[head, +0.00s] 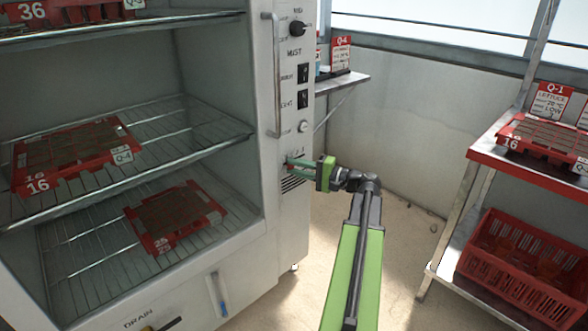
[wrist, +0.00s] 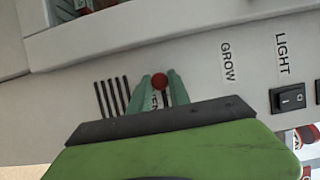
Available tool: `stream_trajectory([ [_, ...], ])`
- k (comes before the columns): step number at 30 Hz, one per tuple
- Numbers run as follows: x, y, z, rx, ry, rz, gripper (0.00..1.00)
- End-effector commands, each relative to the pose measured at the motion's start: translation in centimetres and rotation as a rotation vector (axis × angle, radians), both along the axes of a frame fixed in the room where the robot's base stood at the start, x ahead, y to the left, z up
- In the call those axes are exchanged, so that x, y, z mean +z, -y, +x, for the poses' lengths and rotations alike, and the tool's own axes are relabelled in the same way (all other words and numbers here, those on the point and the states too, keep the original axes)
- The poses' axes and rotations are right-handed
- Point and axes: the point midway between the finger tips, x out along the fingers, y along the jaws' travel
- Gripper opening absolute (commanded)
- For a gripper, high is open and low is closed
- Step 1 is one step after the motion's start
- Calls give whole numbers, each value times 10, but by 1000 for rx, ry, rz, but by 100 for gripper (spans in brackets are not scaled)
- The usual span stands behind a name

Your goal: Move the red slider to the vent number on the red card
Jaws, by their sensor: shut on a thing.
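The red slider (wrist: 159,81) is a small round red knob on the cabinet's grey front panel, beside several dark vent slots (wrist: 113,96). My gripper (wrist: 160,88) has its two green fingers shut on the knob, one on each side. In the head view my gripper (head: 297,163) reaches the panel at the vent slots (head: 292,183), and its fingers hide the knob. The scale and most of the vent label are hidden. A red and white card (head: 341,53) marked Q-4 stands on the back shelf; its small print is too small to read.
Another red and white card (head: 550,101), marked Q-1 and lettuce, stands on the right rack above a red crate (head: 525,262). The open cabinet holds red trays (head: 75,157) on wire shelves. A handle (head: 275,75), knob (head: 297,28) and switches (head: 303,73) are above my gripper.

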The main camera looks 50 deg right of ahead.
Motion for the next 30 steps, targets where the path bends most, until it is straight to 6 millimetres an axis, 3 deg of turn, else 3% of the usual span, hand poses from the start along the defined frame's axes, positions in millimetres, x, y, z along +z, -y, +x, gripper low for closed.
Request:
stream_trajectory([
  [26,0,1,-1,-1,-1,0,0],
  [30,0,8,-1,-1,-1,0,0],
])
